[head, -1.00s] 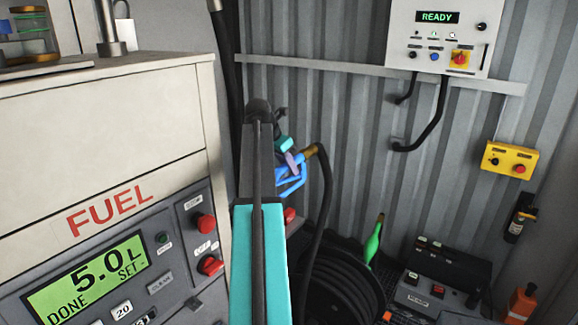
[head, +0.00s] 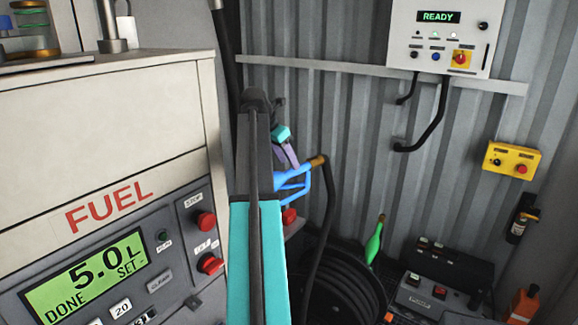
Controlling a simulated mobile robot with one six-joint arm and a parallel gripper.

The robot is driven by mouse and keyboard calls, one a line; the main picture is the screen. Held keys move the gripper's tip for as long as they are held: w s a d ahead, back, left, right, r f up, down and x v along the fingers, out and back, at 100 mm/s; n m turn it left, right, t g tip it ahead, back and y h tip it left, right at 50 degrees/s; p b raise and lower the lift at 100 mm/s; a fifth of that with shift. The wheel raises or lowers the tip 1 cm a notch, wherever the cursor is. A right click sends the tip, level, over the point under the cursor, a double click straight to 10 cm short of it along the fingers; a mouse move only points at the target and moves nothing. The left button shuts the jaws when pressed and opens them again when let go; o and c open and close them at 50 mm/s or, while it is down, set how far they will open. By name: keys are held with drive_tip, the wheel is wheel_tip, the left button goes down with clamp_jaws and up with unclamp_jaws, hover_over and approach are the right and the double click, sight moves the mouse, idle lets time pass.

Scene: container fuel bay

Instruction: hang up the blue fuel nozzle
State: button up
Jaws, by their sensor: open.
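The blue fuel nozzle (head: 293,179) is right of the fuel dispenser (head: 105,120), low beside my arm in the head view. Its brown hose end (head: 318,161) points up and right, and a black hose hangs from it. My arm hides the nozzle's left end, so I cannot see what supports it. My gripper (head: 287,157) is open, just above the nozzle and partly hidden. I cannot tell whether its fingers touch the nozzle. The dispenser display reads 5.0 L, DONE.
A coiled black hose (head: 345,285) lies below. A green nozzle (head: 374,241) stands beyond it. A wall panel (head: 438,38) reads READY, and a yellow button box (head: 512,159) hangs at right. Red knobs (head: 206,221) sit on the dispenser. Corrugated wall closes the back.

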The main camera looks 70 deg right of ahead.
drive_tip(key=b+v, duration=0.3)
drive_tip(key=v, duration=0.7)
drive_tip(key=shift+r, duration=0.3)
drive_tip(key=shift+w+a, duration=0.1)
drive_tip(key=shift+s, duration=0.2)
idle(0.4)
